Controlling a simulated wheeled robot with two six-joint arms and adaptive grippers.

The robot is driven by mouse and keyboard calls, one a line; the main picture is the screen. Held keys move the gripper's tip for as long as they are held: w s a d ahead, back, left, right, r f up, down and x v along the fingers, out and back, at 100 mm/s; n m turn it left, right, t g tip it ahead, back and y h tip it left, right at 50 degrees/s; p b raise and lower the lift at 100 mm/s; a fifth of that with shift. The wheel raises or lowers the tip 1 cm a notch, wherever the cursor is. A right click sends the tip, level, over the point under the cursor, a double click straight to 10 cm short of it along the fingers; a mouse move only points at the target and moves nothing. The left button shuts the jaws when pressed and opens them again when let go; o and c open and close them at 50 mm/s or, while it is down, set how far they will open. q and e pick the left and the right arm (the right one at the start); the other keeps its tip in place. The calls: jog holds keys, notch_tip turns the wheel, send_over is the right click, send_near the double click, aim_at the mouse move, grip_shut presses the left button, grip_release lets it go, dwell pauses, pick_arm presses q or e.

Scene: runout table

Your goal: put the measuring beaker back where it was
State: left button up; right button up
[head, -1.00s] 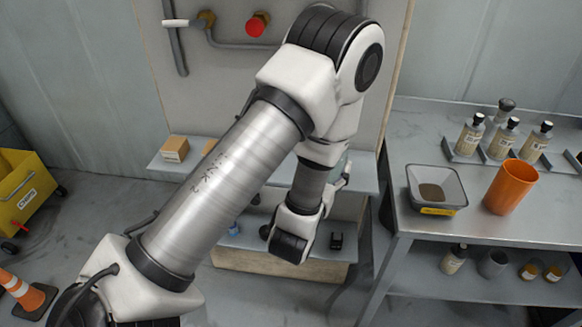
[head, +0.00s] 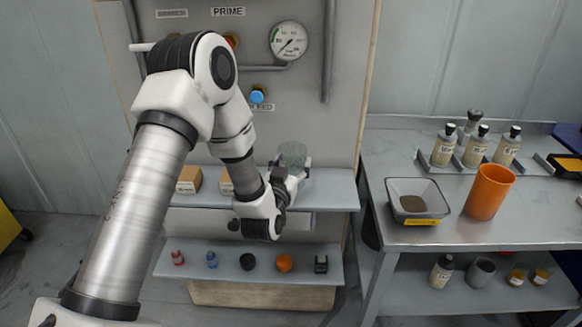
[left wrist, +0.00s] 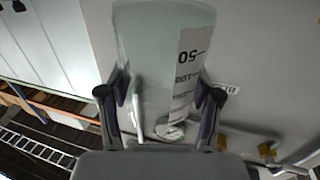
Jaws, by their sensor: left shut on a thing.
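The measuring beaker is clear and pale green; its top (head: 292,153) shows in the head view in front of the panel, above the right part of the upper shelf (head: 335,193). My left gripper (head: 292,175) is shut on it, with a finger at each side. In the left wrist view the beaker (left wrist: 150,45) fills the space between the fingers (left wrist: 160,105), with a white scale strip reading 50 and 100. My wrist hides its lower part in the head view, so I cannot tell whether it touches the shelf. My right gripper is not in view.
Small boxes (head: 188,180) stand on the upper shelf, left of the beaker. The lower shelf (head: 220,272) holds several small items. The side table at right carries a grey tray (head: 398,186), an orange cup (head: 489,192) and bottles (head: 475,147). A gauge (head: 288,40) hangs above.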

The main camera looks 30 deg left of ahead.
aim_at(292, 172)
pick_arm(q)
jog(key=shift+w+a, duration=0.75)
jog(key=shift+w, duration=0.15)
notch_tip(292, 172, down, 3)
jog(key=shift+d+f+p, duration=0.1)
jog(key=shift+p, duration=0.35)
jog(key=shift+w+f, duration=0.1)
jog(key=shift+f, duration=0.25)
jog(key=o, duration=1.1)
jog(key=shift+f, duration=0.1)
jog(key=shift+o, duration=0.2)
